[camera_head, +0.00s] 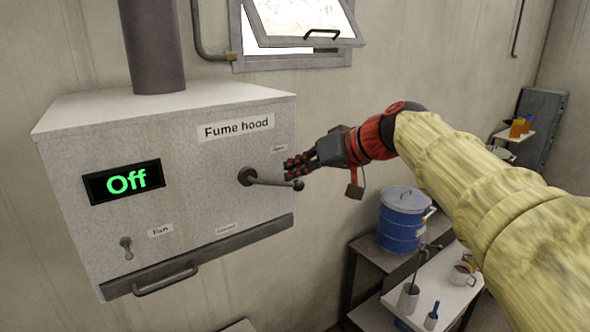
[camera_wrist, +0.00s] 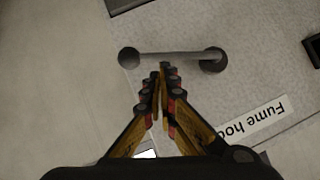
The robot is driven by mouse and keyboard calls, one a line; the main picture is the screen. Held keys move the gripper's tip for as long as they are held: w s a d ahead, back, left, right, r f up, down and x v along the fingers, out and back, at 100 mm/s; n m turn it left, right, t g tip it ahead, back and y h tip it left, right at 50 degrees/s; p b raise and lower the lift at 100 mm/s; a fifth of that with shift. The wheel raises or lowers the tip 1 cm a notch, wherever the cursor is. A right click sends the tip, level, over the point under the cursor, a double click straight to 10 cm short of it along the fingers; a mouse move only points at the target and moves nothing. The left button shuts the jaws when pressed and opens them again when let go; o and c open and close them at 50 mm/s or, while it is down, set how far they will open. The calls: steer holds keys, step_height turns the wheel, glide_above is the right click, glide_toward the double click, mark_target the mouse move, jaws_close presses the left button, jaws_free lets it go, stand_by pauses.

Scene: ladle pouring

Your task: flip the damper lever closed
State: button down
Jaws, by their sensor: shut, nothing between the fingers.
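The damper lever (camera_head: 272,180) is a dark rod with a ball end on the front of the white fume hood (camera_head: 190,200). It points to the right from its round pivot, nearly level in the picture. In the wrist view the lever (camera_wrist: 170,56) runs across, with its ball at the left and its pivot at the right. My gripper (camera_head: 290,165) is shut and empty, just above the lever's outer half in the head view. In the wrist view its fingertips (camera_wrist: 160,70) lie close to the rod; I cannot tell whether they touch it.
The hood's display (camera_head: 125,182) reads "Off", above a small fan switch (camera_head: 126,247). A handle bar (camera_head: 165,281) runs along the hood's bottom edge. A tilted window (camera_head: 300,22) is above. A blue lidded drum (camera_head: 402,222) and a cluttered bench (camera_head: 435,287) stand lower right.

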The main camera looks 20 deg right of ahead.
mark_target(295, 187)
steer(key=shift+f, duration=0.1)
steer(key=shift+f+y+b, duration=0.25)
steer(key=shift+y+b, duration=0.05)
steer(key=shift+b, duration=0.3)
steer(key=shift+f+m+y+b, duration=0.4)
steer(key=shift+f+m+b, duration=0.2)
steer(key=shift+b, duration=0.55)
step_height(295, 187, down, 2)
steer(key=m+y+b, duration=0.1)
steer(key=b, duration=0.2)
steer(key=shift+f+b, duration=0.15)
steer(key=shift+b, duration=0.25)
steer(key=shift+s+a+f+m+t+y+b, duration=0.15)
steer(key=shift+s+a+f+m+y+b, duration=0.15)
steer(key=shift+a+f+m+y+b, duration=1.3)
steer(key=shift+s+a+f+m+t+y+b, duration=0.1)
steer(key=shift+s+f+m+t+y+b, duration=0.5)
steer(key=shift+b, duration=2.05)
steer(key=shift+w+a+f+m+g+y+b, duration=0.2)
steer(key=shift+a+f+m+y+b, duration=0.5)
steer(key=shift+m+b, duration=1.05)
steer(key=shift+s+a+r+b, duration=0.15)
steer(key=shift+a+r+b, duration=0.15)
steer(key=shift+b, duration=0.2)
